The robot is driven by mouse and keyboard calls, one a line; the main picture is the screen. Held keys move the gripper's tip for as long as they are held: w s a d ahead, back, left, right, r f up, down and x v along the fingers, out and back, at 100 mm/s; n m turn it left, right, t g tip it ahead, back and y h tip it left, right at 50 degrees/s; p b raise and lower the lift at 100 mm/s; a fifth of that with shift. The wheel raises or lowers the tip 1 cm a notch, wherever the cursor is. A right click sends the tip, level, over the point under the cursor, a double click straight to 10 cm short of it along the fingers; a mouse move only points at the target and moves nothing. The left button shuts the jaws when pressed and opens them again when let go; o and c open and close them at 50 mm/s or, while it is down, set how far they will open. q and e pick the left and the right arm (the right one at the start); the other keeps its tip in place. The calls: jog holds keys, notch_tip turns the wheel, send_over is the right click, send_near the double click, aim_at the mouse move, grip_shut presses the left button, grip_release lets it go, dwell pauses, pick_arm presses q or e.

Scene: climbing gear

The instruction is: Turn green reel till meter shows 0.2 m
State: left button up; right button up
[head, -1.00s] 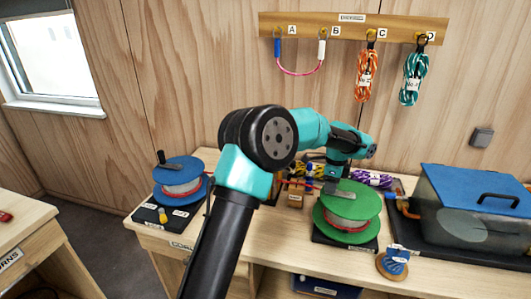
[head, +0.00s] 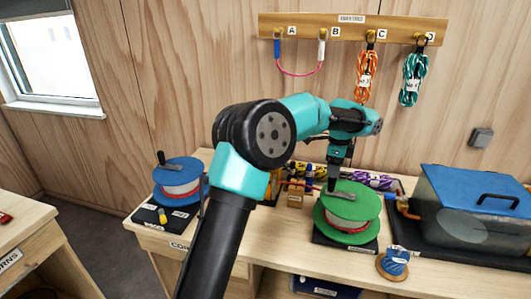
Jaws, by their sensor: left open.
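The green reel (head: 355,202) has green discs with white and red cord between them and sits on a black base (head: 345,240) on the workbench. A grey crank bar lies on its top disc. My left gripper (head: 332,187) points down at the left part of that disc, close to the crank. It is open, but the fingertips are small and dark, so I cannot tell whether they touch the crank. I cannot make out a meter reading. My right gripper is not in view.
A blue reel (head: 180,171) stands at the bench's left. A lidded tank (head: 475,210) stands to the right. A small blue-and-wood item (head: 395,262) lies at the front edge. Coiled ropes (head: 368,72) hang on the wall rack.

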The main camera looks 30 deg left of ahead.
pick_arm(q)
notch_tip(320, 180, up, 10)
dwell(0.4)
dwell(0.3)
